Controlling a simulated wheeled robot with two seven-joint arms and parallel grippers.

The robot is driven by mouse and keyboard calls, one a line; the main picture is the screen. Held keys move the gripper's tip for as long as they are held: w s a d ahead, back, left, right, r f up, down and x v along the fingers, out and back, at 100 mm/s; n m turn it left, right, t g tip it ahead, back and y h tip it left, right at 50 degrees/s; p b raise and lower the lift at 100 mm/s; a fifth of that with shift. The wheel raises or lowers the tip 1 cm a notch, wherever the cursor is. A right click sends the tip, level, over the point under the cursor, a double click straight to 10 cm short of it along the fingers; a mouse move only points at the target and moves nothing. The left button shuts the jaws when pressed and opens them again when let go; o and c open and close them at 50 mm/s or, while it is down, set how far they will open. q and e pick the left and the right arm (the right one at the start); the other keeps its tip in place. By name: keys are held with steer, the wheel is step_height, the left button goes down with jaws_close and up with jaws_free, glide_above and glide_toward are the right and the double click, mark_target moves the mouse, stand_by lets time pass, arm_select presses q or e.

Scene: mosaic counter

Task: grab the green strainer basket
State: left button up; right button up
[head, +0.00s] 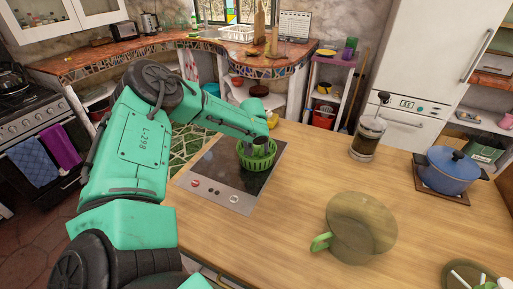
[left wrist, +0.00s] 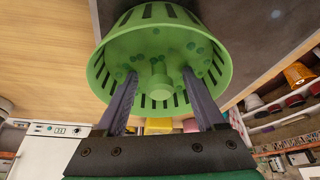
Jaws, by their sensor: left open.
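The green strainer basket (head: 257,164) stands on the dark cooktop (head: 220,163) set in the wooden counter. My left gripper (head: 258,148) is right over it, pointing down. In the left wrist view the basket (left wrist: 160,45) fills the upper middle, with slotted sides, small holes and a central knob (left wrist: 160,82). The two fingers of my left gripper (left wrist: 159,78) are apart and reach into the basket, one on each side of the knob. I see a gap between the knob and each finger. My right gripper is not in view.
A glass bowl or pan with a green handle (head: 352,232) lies right of the cooktop. A French press (head: 367,138) stands behind it. A blue pot (head: 449,172) sits at the right. The wooden counter (head: 290,205) between cooktop and bowl is bare.

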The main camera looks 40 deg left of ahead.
arm_select(q)
jaws_close()
steer(key=shift+r, duration=0.15)
